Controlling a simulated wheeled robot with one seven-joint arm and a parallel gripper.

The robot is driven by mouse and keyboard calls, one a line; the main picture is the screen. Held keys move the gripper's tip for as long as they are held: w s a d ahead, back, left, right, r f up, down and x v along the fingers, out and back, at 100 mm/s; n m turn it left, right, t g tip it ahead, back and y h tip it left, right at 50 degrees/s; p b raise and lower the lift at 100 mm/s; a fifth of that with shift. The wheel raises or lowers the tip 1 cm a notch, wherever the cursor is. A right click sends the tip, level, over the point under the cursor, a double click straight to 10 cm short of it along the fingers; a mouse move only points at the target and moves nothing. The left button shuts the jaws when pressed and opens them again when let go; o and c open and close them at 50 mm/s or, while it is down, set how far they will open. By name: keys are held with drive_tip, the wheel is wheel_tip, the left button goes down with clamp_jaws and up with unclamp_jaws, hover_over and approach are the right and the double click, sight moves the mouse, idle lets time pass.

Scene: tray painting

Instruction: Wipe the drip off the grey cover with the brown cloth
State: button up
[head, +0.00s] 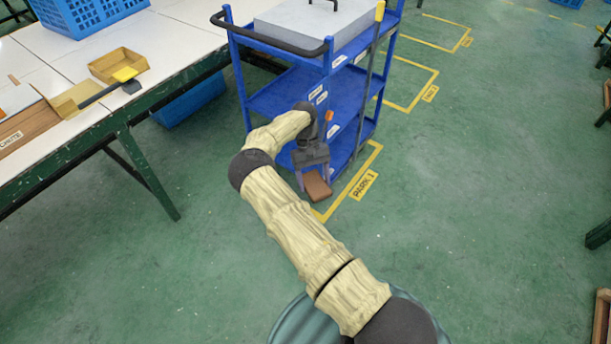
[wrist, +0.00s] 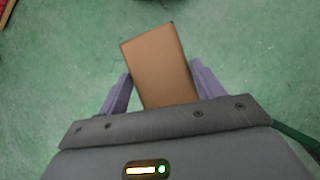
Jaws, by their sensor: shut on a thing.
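My gripper (head: 312,178) is shut on the brown cloth (head: 318,187), which looks like a folded flat pad. In the wrist view the cloth (wrist: 158,62) sits between the two purple fingers, tilted a little, with bare green floor below it. In the head view my gripper hangs in front of the blue cart, lower than its top. A grey cover (head: 342,32) with a dark handle lies on the cart's top at the upper edge of the picture. I cannot make out a drip on the part of it that shows.
The blue cart (head: 287,100) has shelves, a black push handle (head: 268,42) and a pole at its right corner. A white-topped table (head: 175,35) with a wooden box (head: 100,68) stands at the left. Yellow floor markings (head: 345,190) lie beside the cart.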

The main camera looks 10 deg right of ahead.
drive_tip(key=s+r+p, duration=0.3)
drive_tip(key=r+p, duration=0.4)
drive_tip(key=r, duration=0.2)
drive_tip(key=s+r+m+p, duration=0.1)
drive_tip(key=s+r+p, duration=0.2)
drive_tip(key=r+p, duration=0.5)
wheel_tip(320, 180, up, 2)
drive_tip(key=shift+s+d+y, duration=0.2)
drive_tip(key=shift+s+y, duration=0.2)
drive_tip(key=shift+w+d, duration=0.1)
drive_tip(key=shift+d, duration=0.05)
